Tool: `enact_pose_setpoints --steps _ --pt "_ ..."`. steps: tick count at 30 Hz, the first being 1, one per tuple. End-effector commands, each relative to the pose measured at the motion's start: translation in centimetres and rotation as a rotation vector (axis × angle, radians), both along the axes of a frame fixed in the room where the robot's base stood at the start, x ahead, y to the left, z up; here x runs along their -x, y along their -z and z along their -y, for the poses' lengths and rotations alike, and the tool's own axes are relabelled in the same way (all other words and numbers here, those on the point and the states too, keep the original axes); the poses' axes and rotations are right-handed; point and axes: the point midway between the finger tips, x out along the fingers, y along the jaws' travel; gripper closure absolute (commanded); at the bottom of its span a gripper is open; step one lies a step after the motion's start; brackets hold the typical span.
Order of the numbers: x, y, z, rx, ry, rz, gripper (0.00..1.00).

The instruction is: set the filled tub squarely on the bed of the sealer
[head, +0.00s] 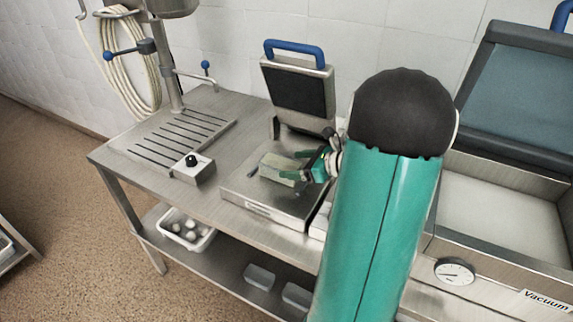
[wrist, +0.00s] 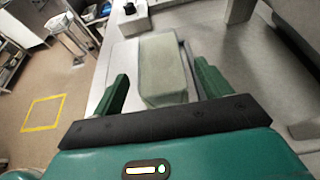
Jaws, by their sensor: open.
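The sealer (head: 262,203) is a steel box with a raised dark-faced lid (head: 298,90) that carries a blue handle. The tub (head: 279,168) is pale and block-shaped and rests on the sealer's bed; its contents cannot be made out. My gripper (head: 300,167) is low over the bed, reaching in from the right. In the wrist view the tub (wrist: 163,68) lies ahead, between the two green fingers of my gripper (wrist: 160,85). The fingers are apart, with a gap showing on each side of the tub. Whether the tub sits exactly square is hard to tell.
A slotted drain area (head: 175,137) and a small box with a black knob (head: 192,168) are left of the sealer. A vacuum machine (head: 500,215) with a raised lid stands right. A white bin (head: 186,230) and small tubs (head: 260,276) sit on the lower shelf.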

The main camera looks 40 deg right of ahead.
Motion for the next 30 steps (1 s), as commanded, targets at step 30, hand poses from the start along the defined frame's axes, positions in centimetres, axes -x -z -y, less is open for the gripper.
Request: enact_pose_setpoints --steps 30 --pt "4.3 -6.2 -14.1 0.519 -0.629 -0.057 0.23"
